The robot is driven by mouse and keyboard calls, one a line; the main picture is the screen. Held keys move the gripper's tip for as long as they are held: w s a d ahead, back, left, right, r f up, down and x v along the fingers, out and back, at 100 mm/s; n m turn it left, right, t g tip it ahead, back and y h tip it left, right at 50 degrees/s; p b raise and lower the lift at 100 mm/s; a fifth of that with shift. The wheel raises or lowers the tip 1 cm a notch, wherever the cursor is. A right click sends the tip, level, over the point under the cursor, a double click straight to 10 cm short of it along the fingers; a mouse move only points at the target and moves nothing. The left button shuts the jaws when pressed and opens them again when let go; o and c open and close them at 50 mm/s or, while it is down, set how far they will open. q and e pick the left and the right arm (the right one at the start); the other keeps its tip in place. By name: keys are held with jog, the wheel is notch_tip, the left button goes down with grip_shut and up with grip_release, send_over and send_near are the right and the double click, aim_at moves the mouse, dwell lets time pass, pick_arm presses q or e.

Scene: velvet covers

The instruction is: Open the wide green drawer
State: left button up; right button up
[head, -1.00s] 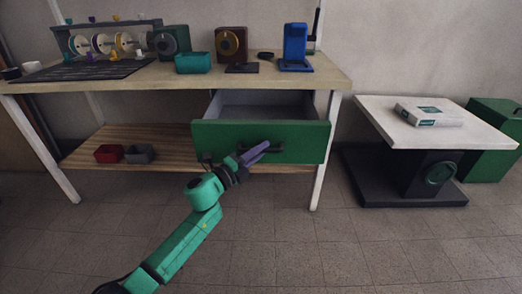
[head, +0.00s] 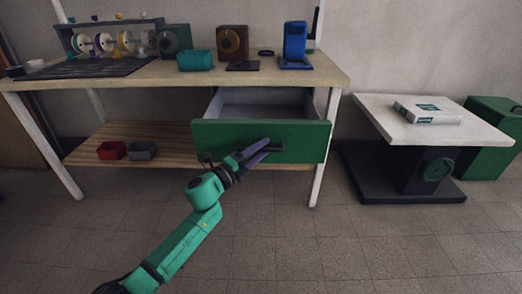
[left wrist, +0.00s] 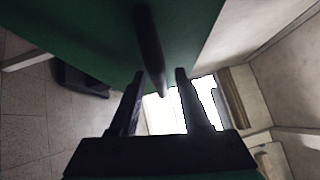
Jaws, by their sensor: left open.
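The wide green drawer (head: 225,133) under the workbench is pulled out, and its grey inside shows above the front panel. A dark bar handle (head: 290,149) runs across the front. My left gripper (head: 260,150) is at the handle, in front of the panel. In the left wrist view the gripper (left wrist: 157,85) has its two fingers apart, with the dark handle (left wrist: 149,45) running between or just beyond them; I cannot tell if they touch it. The green front (left wrist: 80,40) fills the top of that view. My right gripper is not in view.
The workbench (head: 130,82) carries a spool rack, a teal bin (head: 195,60) and a blue device (head: 294,42). Red (head: 111,150) and grey (head: 142,150) bins sit on the lower shelf. A low white-topped table (head: 470,130) stands right. The floor in front is clear.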

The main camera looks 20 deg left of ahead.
pick_arm(q)
jog(key=p+v, duration=0.1)
jog(key=v, duration=1.3)
jog(key=shift+s+a, duration=0.15)
jog(key=shift+s, duration=0.1)
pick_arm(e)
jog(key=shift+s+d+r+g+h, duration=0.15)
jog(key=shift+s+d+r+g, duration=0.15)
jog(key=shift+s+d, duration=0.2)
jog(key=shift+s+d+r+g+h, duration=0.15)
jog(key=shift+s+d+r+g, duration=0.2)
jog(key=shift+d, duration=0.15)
pick_arm(q)
jog(key=shift+f, duration=0.1)
